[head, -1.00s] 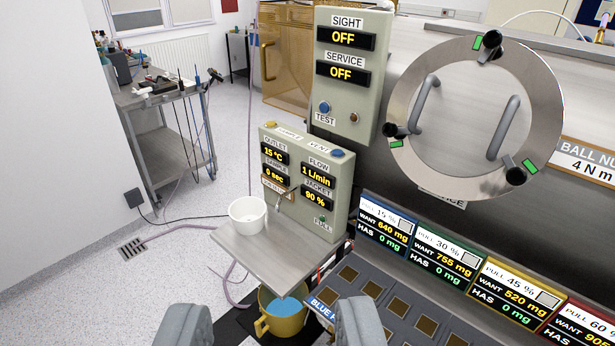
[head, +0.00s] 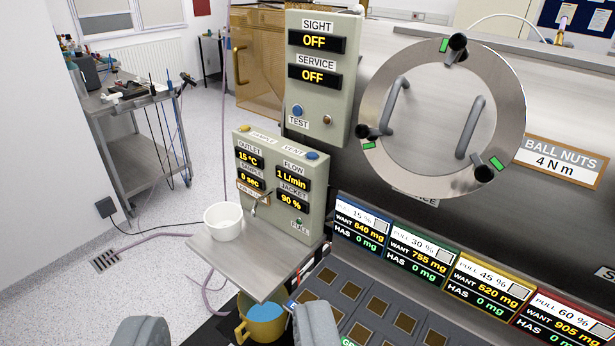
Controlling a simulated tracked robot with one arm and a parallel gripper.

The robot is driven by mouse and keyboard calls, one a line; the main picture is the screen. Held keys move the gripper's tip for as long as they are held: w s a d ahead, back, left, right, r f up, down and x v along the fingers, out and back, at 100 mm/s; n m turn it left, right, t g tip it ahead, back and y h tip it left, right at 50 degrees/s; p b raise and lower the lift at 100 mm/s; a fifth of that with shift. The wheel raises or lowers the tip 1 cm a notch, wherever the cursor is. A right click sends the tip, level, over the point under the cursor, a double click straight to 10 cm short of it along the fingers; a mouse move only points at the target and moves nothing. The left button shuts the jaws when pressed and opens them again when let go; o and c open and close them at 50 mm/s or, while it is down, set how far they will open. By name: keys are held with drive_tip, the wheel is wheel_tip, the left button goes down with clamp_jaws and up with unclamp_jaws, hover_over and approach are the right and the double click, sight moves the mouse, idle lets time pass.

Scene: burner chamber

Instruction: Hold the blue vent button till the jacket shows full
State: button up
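The blue vent button (head: 312,156) sits on the top right of the grey-green panel (head: 318,200), beside the VENT label. The jacket display (head: 291,202) on this panel reads 90 %. A small lamp (head: 299,221) stands above the FULL label; I cannot tell if it is lit. The flow display (head: 292,178) reads 1 L/min, outlet 15 °C, sample 0 sec. My gripper (head: 230,329) is open at the bottom of the picture, its two grey fingers wide apart, with nothing held. It appears below the panel and away from the vent button.
A yellow sample button (head: 244,128) is at the panel's top left. A white cup (head: 223,221) stands on the metal shelf (head: 262,268). A yellow mug (head: 262,322) with blue contents is below. The SIGHT/SERVICE panel (head: 319,90) and round flange (head: 380,70) rise behind.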

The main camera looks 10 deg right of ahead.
clamp_jaws()
idle(1.6)
